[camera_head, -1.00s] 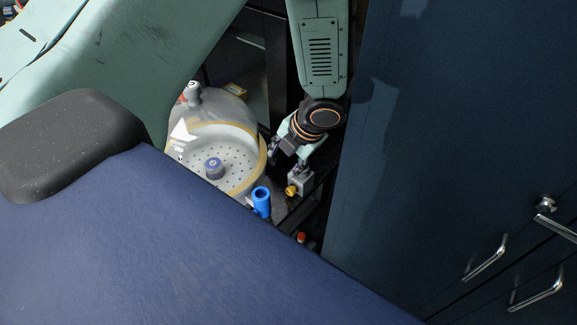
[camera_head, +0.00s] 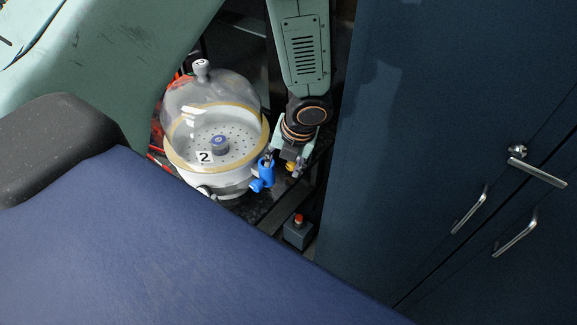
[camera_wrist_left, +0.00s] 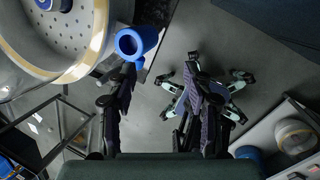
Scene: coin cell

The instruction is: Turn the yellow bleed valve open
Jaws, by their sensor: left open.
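The yellow bleed valve (camera_head: 290,166) is a small yellow spot in the head view, right of the blue fitting (camera_head: 266,173). My left gripper (camera_head: 284,164) reaches down over it. The valve appears between the fingertips in the picture; contact cannot be told. The left wrist view shows the open fingers (camera_wrist_left: 161,75) spread apart, with nothing visible gripped between them. The blue fitting (camera_wrist_left: 135,43) is just beyond the left finger there. I cannot make out the yellow valve in that view. My right gripper is not in view.
A clear-domed vessel (camera_head: 188,154) marked 2 stands left of the gripper. A grey box with a red button (camera_head: 299,230) sits below. Dark blue cabinets (camera_head: 430,120) rise close on the right. A blue padded surface (camera_head: 150,240) covers the lower left.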

